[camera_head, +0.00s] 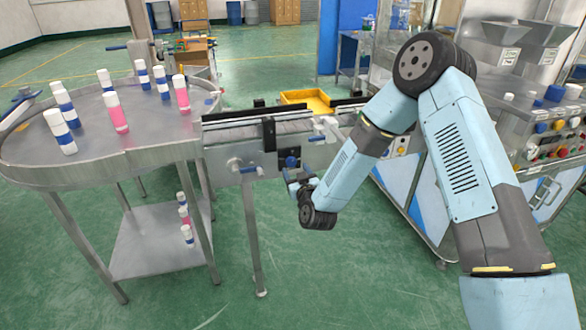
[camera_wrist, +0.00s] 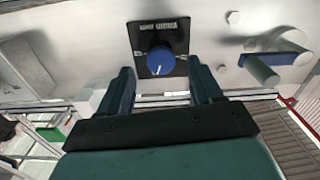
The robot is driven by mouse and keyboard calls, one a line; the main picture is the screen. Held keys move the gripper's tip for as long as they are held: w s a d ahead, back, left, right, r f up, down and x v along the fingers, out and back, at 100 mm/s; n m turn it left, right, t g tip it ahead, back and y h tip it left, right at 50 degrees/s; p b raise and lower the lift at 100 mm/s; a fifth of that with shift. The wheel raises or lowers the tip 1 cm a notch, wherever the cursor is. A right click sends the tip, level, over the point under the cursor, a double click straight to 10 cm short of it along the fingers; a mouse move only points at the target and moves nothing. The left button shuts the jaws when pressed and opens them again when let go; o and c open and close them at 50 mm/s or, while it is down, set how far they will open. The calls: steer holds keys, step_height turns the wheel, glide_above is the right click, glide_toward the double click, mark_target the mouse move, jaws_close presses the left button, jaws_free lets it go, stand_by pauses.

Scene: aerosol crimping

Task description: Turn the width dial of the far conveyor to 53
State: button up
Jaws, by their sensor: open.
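The width dial is a round blue knob (camera_wrist: 160,60) with a white pointer line, on a black square plate (camera_wrist: 158,36) with small white labels above it. The numbers are too small to read. In the head view the blue dial (camera_head: 292,162) is on the side of the conveyor (camera_head: 240,136), next to the round table. My gripper (camera_wrist: 160,84) is open, its two dark fingers apart, with the knob centred between and just beyond the tips. It does not visibly touch the knob. In the head view the gripper (camera_head: 297,180) is just below the dial and partly hidden by my wrist.
The round steel table (camera_head: 120,155) with several white, blue and pink cans stands left. A yellow tray (camera_head: 306,100) lies behind the conveyor. Grey cylindrical fittings (camera_wrist: 262,72) stick out right of the dial. A machine with buttons (camera_head: 535,120) stands right. Green floor is clear in front.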

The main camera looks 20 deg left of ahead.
mark_target(291, 161)
steer(key=shift+x, duration=1.5)
steer(key=shift+s, duration=0.1)
steer(key=shift+c, duration=0.5)
steer(key=c, duration=1)
steer(key=shift+o, duration=0.2)
